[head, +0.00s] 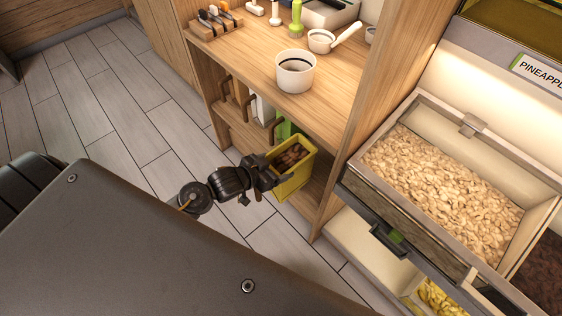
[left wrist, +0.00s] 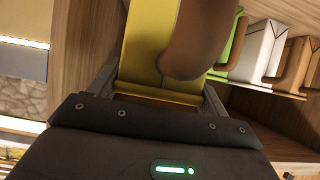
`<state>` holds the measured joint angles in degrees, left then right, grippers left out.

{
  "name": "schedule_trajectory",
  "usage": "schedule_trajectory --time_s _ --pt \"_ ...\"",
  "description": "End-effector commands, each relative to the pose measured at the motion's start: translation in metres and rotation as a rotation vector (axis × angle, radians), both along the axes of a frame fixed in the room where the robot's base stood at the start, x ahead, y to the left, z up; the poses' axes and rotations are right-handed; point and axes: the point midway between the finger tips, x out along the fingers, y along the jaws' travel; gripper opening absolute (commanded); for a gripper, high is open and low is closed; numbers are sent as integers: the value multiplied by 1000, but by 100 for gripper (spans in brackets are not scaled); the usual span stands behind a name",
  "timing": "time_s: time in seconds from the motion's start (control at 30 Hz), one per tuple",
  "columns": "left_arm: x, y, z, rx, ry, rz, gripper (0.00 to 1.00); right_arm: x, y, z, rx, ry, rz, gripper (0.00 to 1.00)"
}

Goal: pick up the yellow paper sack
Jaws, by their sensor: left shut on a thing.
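I cannot tell whether the sack's base touches the shelf. My right gripper is not in view.
Other sacks, a green one (left wrist: 229,47) and a white one (left wrist: 256,50), stand on the shelf beside the yellow one. The counter (head: 265,65) above holds a white pot (head: 295,72). An open drawer bin (head: 440,190) of pale flakes is at right. Floor at left is clear.

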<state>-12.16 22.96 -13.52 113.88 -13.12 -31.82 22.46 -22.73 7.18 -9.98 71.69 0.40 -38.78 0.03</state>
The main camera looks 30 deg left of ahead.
Motion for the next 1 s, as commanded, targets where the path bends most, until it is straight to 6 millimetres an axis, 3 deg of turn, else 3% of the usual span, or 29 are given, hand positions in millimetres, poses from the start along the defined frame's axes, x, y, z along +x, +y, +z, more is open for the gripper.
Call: schedule_trajectory --time_s 1.0 --pt "-10 4 4 -2 -10 0 6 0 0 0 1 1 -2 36"
